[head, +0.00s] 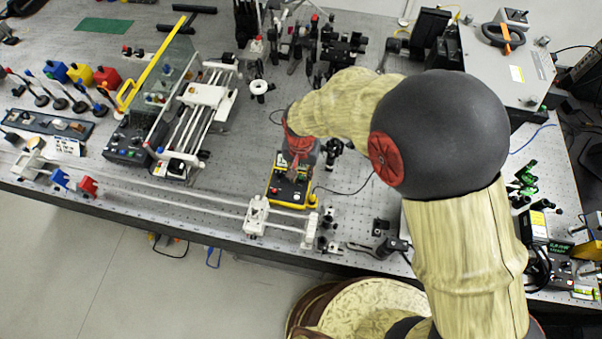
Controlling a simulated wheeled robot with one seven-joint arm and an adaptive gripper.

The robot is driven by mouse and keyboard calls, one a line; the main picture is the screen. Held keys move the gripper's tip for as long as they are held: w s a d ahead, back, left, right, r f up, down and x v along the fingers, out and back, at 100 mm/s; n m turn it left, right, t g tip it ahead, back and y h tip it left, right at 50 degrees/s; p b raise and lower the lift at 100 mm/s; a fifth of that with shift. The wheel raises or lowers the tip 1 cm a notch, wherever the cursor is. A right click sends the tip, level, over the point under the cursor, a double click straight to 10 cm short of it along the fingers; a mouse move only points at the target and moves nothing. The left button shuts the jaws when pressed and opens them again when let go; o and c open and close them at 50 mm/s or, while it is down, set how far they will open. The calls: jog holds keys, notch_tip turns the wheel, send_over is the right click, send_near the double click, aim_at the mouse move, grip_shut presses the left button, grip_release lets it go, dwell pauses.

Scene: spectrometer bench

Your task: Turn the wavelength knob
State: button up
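My arm reaches over the bench from the right. My gripper (297,172) points down at a small black box with a yellow base (290,192), near the bench's front edge. The fingers are dark and small here and partly covered by my wrist. I cannot tell whether they are open or shut, or whether they touch the box. Small buttons or lights show on the box's front part. No wavelength knob can be made out for certain; the box's rear part is hidden behind my gripper.
White rails (160,198) with carriages run along the bench's front left. A clear panel with a yellow frame (152,62) stands upright left of centre. Dark optical mounts (335,50) crowd the back. A large grey housing (505,65) is at back right. Bare bench (232,150) lies left of my gripper.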

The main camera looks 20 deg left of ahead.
aim_at(301, 177)
jog(key=shift+o, duration=0.8)
notch_tip(301, 177, up, 12)
dwell(0.6)
